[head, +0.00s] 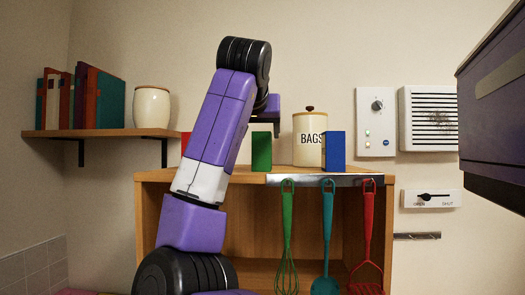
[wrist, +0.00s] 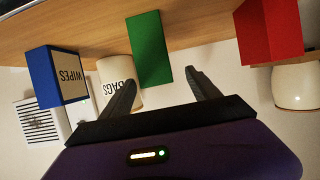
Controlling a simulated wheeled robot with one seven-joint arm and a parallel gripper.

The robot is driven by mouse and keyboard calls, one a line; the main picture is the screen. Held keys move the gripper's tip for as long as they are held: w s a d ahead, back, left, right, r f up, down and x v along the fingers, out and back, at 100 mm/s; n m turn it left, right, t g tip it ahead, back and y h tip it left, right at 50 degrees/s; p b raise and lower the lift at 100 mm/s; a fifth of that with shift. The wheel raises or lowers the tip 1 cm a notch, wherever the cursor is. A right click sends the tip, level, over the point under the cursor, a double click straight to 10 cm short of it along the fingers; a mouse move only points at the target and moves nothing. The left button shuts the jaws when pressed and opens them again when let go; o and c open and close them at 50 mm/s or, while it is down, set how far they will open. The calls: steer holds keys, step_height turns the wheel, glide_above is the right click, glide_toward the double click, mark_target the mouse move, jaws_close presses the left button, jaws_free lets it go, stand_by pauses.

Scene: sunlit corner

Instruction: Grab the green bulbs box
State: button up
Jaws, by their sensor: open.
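A green box (head: 261,150) stands upright on top of the wooden cabinet, left of a cream canister, with no label readable. In the wrist view, which is upside down, the green box (wrist: 149,48) shows beyond and between the spread fingers. My gripper (wrist: 160,78) is open and empty, its fingers apart from the box. In the head view my gripper (head: 275,127) is small, just above the green box and partly hidden by my purple arm.
A cream BAGS canister (head: 308,140) and a blue WIPES box (head: 335,151) stand to the right. A red box (wrist: 269,32) stands on the other side, mostly behind my arm in the head view. Utensils (head: 328,235) hang below the top. A shelf (head: 95,133) holds books and a jar.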

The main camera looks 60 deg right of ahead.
steer(key=x, duration=0.1)
steer(key=p+x, duration=0.1)
steer(key=x, duration=0.1)
steer(key=p+x, duration=0.1)
steer(key=shift+s+d+f, duration=0.25)
steer(key=shift+w+d+f, duration=0.25)
steer(key=shift+d+f, duration=0.15)
steer(key=shift+d, duration=0.15)
jaws_close()
